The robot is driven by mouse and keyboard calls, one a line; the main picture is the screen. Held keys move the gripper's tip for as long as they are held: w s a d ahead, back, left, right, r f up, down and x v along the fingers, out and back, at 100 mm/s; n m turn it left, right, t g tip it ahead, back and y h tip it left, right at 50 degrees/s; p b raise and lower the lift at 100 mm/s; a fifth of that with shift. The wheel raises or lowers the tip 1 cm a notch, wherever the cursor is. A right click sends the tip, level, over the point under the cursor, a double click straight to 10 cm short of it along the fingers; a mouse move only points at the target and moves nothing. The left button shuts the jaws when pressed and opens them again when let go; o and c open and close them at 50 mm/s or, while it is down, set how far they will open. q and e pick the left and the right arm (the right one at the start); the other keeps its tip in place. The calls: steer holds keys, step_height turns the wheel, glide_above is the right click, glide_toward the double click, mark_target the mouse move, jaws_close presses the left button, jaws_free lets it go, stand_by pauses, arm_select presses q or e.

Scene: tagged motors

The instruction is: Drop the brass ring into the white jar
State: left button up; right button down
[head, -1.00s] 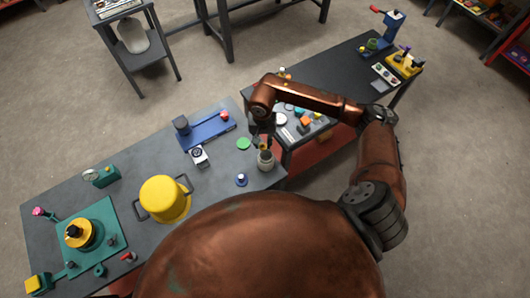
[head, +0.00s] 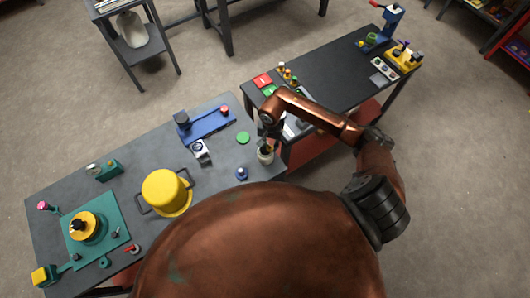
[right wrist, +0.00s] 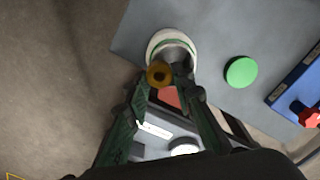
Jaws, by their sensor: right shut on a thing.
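The white jar (head: 265,157) stands at the right end of the grey table, its mouth open upward. In the right wrist view the jar (right wrist: 153,48) shows a green band near its rim. The brass ring (right wrist: 160,75) is held between the fingertips of my right gripper (right wrist: 162,82), over the near edge of the jar's mouth in that view. In the head view my right gripper (head: 271,142) is just above the jar. I cannot tell how high the ring is above the rim. My left gripper is not in view.
A green disc (head: 243,138) and a small blue knobbed piece (head: 241,174) lie near the jar. A yellow pot (head: 165,192) and a blue fixture (head: 207,125) stand farther left. A dark second table (head: 335,84) with small parts is at the right.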

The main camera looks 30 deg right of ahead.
steer(key=shift+f, duration=0.1)
steer(key=c, duration=1.6)
jaws_free()
step_height(320, 180, up, 12)
steer(key=shift+a, duration=0.1)
